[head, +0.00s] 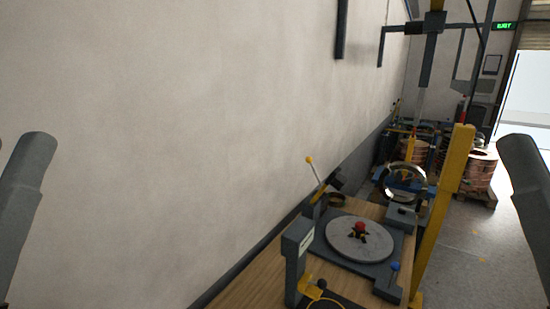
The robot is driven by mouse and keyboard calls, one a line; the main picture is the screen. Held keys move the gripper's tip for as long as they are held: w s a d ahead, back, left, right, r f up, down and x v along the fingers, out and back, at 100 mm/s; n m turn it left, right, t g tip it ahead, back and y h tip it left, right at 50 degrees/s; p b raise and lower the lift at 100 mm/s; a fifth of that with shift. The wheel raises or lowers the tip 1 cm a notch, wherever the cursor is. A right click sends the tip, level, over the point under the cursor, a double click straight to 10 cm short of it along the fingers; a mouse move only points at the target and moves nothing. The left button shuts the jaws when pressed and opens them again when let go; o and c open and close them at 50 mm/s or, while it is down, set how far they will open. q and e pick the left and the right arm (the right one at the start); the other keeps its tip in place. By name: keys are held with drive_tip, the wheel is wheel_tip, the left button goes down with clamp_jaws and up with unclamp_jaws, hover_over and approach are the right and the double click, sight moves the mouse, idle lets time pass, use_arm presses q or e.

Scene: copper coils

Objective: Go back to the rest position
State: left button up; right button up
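Part of my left arm (24,190) shows as a dark grey link at the left edge of the head view. Part of my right arm (530,190) shows as a similar link at the right edge. Both links rise at the picture's sides, well apart from the workbench. Neither gripper is in the picture, so their state is hidden.
A wooden bench (250,291) along the pale wall (200,130) carries a machine with a round grey turntable (360,240). A yellow post (440,220) stands at its right. Copper coils (480,172) stand farther back. Grey floor (480,260) is clear at the right.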

wheel_tip(320, 180, up, 29)
drive_tip(key=p, duration=2.6)
drive_tip(key=shift+f, duration=0.2)
drive_tip(key=shift+w, duration=0.1)
